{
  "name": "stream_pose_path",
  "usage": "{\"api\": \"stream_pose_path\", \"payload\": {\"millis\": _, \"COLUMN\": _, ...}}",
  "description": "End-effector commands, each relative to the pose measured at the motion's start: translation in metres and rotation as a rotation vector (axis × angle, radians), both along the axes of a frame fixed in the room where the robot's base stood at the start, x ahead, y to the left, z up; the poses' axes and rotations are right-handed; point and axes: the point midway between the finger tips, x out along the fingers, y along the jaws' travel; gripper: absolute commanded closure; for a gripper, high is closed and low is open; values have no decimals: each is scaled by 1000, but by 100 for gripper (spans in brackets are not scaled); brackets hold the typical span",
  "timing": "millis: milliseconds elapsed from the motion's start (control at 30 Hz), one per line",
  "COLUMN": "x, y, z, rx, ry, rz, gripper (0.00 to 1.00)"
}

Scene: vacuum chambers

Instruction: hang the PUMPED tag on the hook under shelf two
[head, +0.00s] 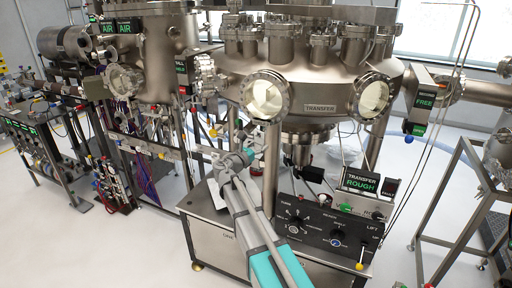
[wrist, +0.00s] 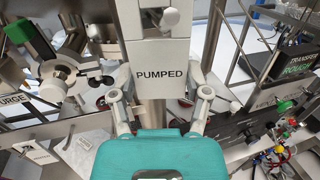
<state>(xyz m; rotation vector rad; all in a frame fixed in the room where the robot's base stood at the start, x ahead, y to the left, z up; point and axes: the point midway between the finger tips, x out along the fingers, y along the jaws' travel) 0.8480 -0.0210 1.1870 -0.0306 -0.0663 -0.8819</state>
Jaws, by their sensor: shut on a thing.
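The PUMPED tag (wrist: 161,76), a pale plate with black lettering, is in the middle of the wrist view. My gripper (wrist: 162,100) is shut on it, with one grey finger at each side and the lettering facing the camera. A pale upright piece shows directly above the tag; I cannot tell whether it belongs to the tag. In the head view my gripper (head: 232,158) is in front of the chamber stand, left of the control console, and the tag is not clearly seen. I cannot make out shelf two or its hook in either view.
The control console (head: 325,228) with a TRANSFER ROUGH display (head: 361,183) stands right of my arm. The TRANSFER chamber (head: 318,85) rises behind. A valve by a PURGE label (wrist: 14,99) is left in the wrist view. Open floor (head: 400,215) shows at right.

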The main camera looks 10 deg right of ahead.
Motion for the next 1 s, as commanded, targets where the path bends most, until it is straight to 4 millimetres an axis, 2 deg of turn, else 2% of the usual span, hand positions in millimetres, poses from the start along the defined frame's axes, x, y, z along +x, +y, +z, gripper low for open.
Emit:
{"api": "stream_pose_path", "payload": {"millis": 367, "x": 0, "y": 0, "z": 0, "rx": 0, "ry": 0, "rz": -1, "gripper": 73}}
{"api": "stream_pose_path", "payload": {"millis": 400, "x": 0, "y": 0, "z": 0, "rx": 0, "ry": 0, "rz": -1, "gripper": 31}}
{"api": "stream_pose_path", "payload": {"millis": 567, "x": 0, "y": 0, "z": 0, "rx": 0, "ry": 0, "rz": -1, "gripper": 1}}
{"api": "stream_pose_path", "payload": {"millis": 1000, "x": 0, "y": -1, "z": 1, "rx": 0, "ry": 0, "rz": -1, "gripper": 0}}
